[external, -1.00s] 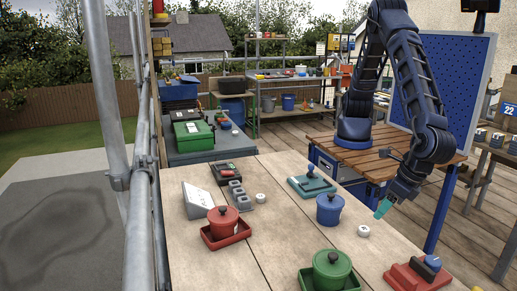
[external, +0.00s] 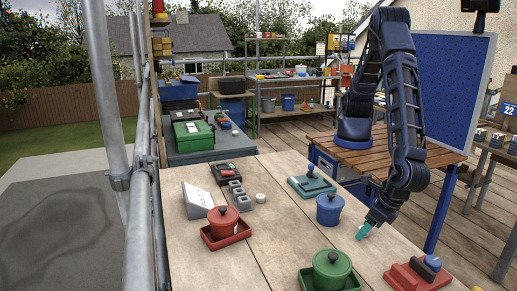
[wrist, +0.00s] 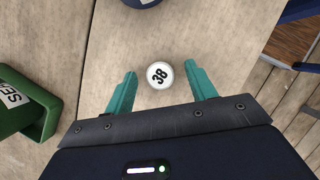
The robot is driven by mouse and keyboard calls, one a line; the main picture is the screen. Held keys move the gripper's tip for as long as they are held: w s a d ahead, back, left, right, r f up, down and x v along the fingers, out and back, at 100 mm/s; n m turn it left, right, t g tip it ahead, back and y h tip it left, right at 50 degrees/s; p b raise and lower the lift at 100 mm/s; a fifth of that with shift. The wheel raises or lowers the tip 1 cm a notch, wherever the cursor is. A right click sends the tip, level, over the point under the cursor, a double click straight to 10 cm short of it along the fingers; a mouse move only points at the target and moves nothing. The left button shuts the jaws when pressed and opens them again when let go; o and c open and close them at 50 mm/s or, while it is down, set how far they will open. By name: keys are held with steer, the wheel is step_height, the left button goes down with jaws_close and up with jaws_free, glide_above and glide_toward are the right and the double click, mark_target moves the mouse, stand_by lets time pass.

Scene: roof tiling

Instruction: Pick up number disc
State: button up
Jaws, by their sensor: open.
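The number disc (wrist: 160,75) is small, round and white, with a black 38 on its top. In the wrist view it lies flat on the wooden table, just ahead of and between the two teal fingertips. My gripper (wrist: 161,86) is open, with one finger on each side of the disc and a gap to each. In the external view my gripper (external: 363,231) is low over the right part of the table, and it hides the disc there.
A blue pot (external: 330,209) stands behind and left of my gripper. A green pot (external: 332,268) in a green tray is in front, and a red block (external: 408,277) is at front right. Another white disc (external: 261,198) lies farther back. The table's right edge is close.

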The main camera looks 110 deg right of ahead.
steer(key=c, duration=1.1)
steer(key=shift+o, duration=0.2)
step_height(320, 180, up, 20)
